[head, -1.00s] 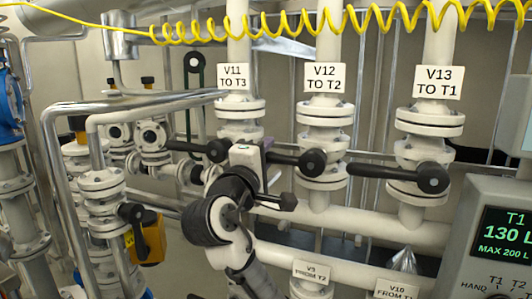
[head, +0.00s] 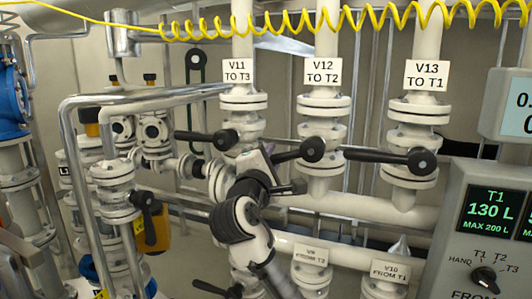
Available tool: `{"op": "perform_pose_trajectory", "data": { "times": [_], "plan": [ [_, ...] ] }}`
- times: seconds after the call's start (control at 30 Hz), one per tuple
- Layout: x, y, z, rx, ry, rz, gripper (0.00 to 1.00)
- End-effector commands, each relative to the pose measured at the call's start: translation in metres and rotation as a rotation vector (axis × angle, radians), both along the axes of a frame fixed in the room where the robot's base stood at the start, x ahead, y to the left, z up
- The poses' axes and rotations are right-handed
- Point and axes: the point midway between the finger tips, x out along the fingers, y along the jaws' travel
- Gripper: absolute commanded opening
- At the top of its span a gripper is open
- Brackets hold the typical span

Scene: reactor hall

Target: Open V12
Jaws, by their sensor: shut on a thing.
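The V12 valve (head: 323,118) is the middle white valve, under the sign "V12 TO T2" (head: 323,72). Its black handle (head: 291,154) runs left from the round black hub (head: 312,149), sloping slightly down to the left. My gripper (head: 270,157) is shut on the handle's left end. The fingertips are small and partly hidden by the hand, so their exact hold does not show clearly.
The V11 handle (head: 200,137) ends just behind and left of my gripper. The V13 handle (head: 385,156) points left, close to V12's hub. A control panel (head: 480,230) stands at the right. Metal pipes (head: 150,100) fill the left.

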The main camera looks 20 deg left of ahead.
Motion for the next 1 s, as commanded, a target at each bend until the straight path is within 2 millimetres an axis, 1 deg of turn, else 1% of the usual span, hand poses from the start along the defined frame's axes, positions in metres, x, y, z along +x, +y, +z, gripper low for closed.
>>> {"op": "perform_pose_trajectory", "data": {
  "times": [0.03,0.1,0.5,0.7,1.0],
  "plan": [
    [0.0,-0.003,-0.008,-0.047,0.004,-0.002,0.0],
    [0.0,-0.005,-0.014,-0.113,0.006,-0.001,0.0],
    [-0.001,-0.027,-0.044,-0.494,0.021,-0.001,0.0],
    [-0.001,-0.042,-0.055,-0.685,0.028,0.0,0.0],
    [-0.002,-0.066,-0.066,-0.95,0.04,0.0,0.0]
  ]
}}
